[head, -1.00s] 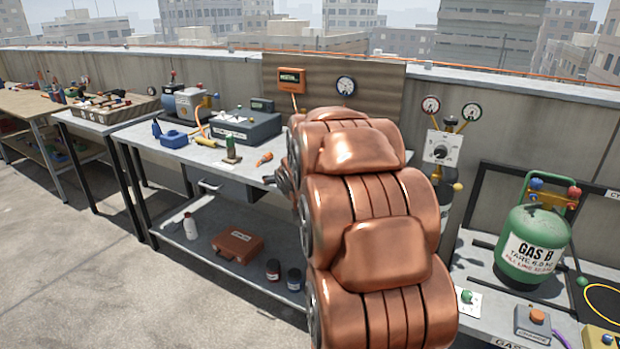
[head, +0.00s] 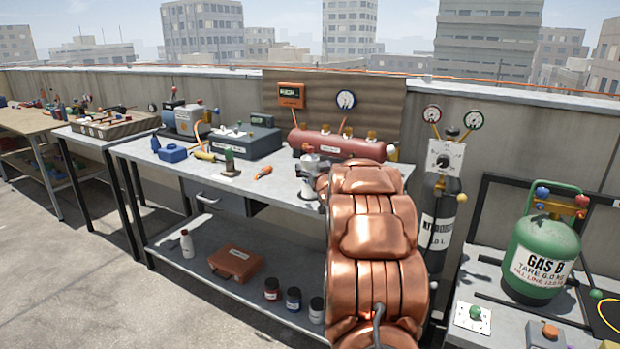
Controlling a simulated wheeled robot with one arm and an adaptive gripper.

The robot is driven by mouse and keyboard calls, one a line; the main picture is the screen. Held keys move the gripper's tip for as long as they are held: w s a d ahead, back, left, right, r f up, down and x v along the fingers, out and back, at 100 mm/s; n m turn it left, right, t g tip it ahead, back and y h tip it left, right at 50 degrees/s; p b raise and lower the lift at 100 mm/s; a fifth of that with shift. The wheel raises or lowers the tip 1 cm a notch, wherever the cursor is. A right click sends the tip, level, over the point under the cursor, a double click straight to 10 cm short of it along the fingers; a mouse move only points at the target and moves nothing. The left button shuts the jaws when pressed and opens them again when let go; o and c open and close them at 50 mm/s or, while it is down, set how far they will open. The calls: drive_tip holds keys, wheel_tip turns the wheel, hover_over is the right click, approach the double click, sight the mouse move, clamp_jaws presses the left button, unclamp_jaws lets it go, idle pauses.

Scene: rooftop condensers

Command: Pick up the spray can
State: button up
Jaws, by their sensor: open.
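A slim white container (head: 187,243) with a narrow top stands upright on the bench's lower shelf, at its left end. It is the most can-like thing in view, but it is too small to tell whether it is the spray can. My gripper (head: 308,178) is a small grey shape at the far end of my copper arm, over the right part of the bench top. It is open, with nothing visible in it, and well apart from the white container. My arm hides the right part of the bench and shelf.
The lower shelf (head: 207,287) also holds an orange case (head: 235,263) and several small jars (head: 293,299). The bench top carries a red tank (head: 340,145), a dark grey box (head: 245,141) and a blue block (head: 172,153). A green cylinder (head: 540,258) stands at right. Floor at left is clear.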

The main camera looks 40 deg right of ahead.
sight(313, 163)
drive_tip(key=shift+r+x, duration=0.2)
drive_tip(key=shift+x, duration=0.85)
drive_tip(key=shift+w+d+f, duration=0.1)
drive_tip(key=shift+w+d, duration=0.5)
drive_tip(key=shift+w, duration=0.05)
drive_tip(key=shift+w+d, duration=0.25)
drive_tip(key=shift+w, duration=0.35)
clamp_jaws()
